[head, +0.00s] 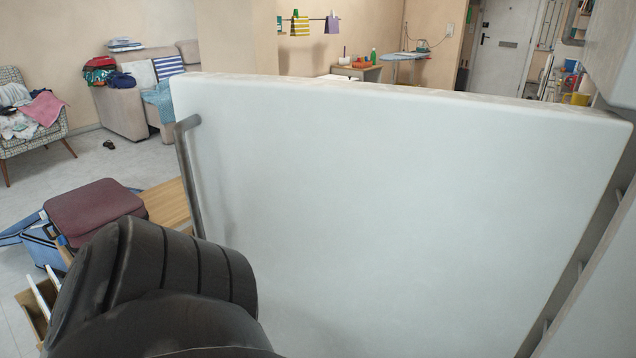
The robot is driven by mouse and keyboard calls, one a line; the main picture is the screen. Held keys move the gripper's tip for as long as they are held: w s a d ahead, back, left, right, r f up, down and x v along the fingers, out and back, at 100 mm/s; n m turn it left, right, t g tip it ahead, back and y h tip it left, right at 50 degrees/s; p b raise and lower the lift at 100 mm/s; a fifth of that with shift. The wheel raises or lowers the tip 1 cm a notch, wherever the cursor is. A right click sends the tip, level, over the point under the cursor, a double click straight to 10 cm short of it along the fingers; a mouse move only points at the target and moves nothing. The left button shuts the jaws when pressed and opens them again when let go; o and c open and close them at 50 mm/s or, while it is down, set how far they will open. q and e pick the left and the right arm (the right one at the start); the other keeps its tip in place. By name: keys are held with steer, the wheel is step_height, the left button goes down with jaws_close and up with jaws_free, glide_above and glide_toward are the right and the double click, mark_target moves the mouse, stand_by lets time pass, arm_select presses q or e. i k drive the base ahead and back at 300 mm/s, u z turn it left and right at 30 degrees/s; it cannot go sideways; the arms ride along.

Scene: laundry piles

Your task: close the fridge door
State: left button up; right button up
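The white fridge door (400,210) fills the middle of the head view. It stands open, swung out into the room, with its smooth face towards me and the room showing over its top edge. Its grey bar handle (190,175) runs down near the left edge. The right edge of the door is beside a pale upright surface, with a dark gap along it. A dark, ribbed link of my arm is in front of the lower left of the door. Neither gripper is in view. I cannot tell whether the arm touches the door.
A sofa (135,100) and an armchair (28,130) with laundry are farther back. A pale cabinet (612,55) overhangs the upper right.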

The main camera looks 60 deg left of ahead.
mark_target(368, 220)
steer(key=u, duration=1.9)
